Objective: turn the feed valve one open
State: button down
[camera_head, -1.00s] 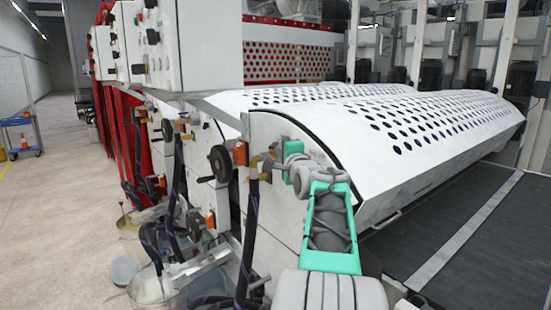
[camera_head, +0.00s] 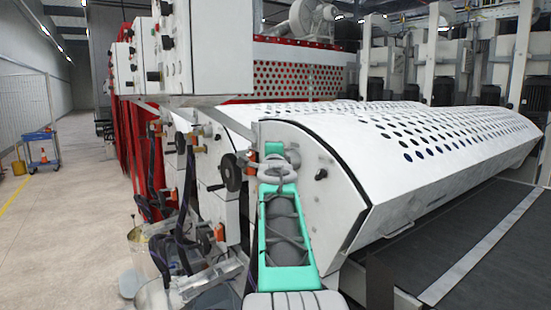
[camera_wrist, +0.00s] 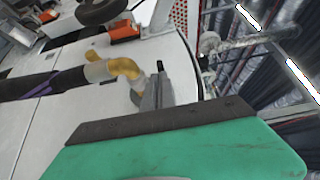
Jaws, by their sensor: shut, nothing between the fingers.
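The likely feed valve is a brass fitting (camera_wrist: 127,69) with a grey collar, on the white machine panel in the wrist view. A dark hose with purple stripes (camera_wrist: 45,82) runs left from it. My gripper (camera_wrist: 157,88) is shut and empty, its narrow grey fingers just right of the brass elbow. I cannot tell if they touch it. The valve's handle cannot be made out clearly. In the head view my green arm reaches up to the panel's left edge, and my wrist largely hides the valve there.
A black handwheel (camera_head: 231,172) sits left of my wrist; a handwheel (camera_wrist: 102,10) with an orange block (camera_wrist: 124,31) shows in the wrist view. A perforated white cover (camera_head: 410,140) spreads right. Hoses and buckets (camera_head: 143,250) crowd below. Open floor (camera_head: 70,230) lies at left.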

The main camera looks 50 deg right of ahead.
jog(key=shift+w+a+r, duration=0.4)
jog(key=shift+a+r, duration=0.05)
jog(key=shift+r, duration=0.05)
jog(key=a+f+b, duration=0.1)
jog(key=a+b, duration=0.6)
jog(key=a, duration=0.2)
jog(key=s+a+f+n+g+y+p, duration=0.15)
jog(key=a+f+n+y, duration=0.25)
jog(key=a+f+n, duration=0.5)
jog(key=s+a+f+n+g+y+p, duration=0.1)
jog(key=a+f+n+g+y+p, duration=0.3)
jog(key=a+f, duration=0.8)
jog(key=s+a+f+n+g+y+p, duration=0.1)
jog(key=s+a+f+n+g+y, duration=0.3)
jog(key=s+a+f+n, duration=1)
jog(key=s+a+f, duration=0.3)
jog(key=s, duration=0.3)
jog(key=shift+a+f+y+p, duration=0.3)
jog(key=shift+a+y+p, duration=0.05)
jog(key=shift+y, duration=0.05)
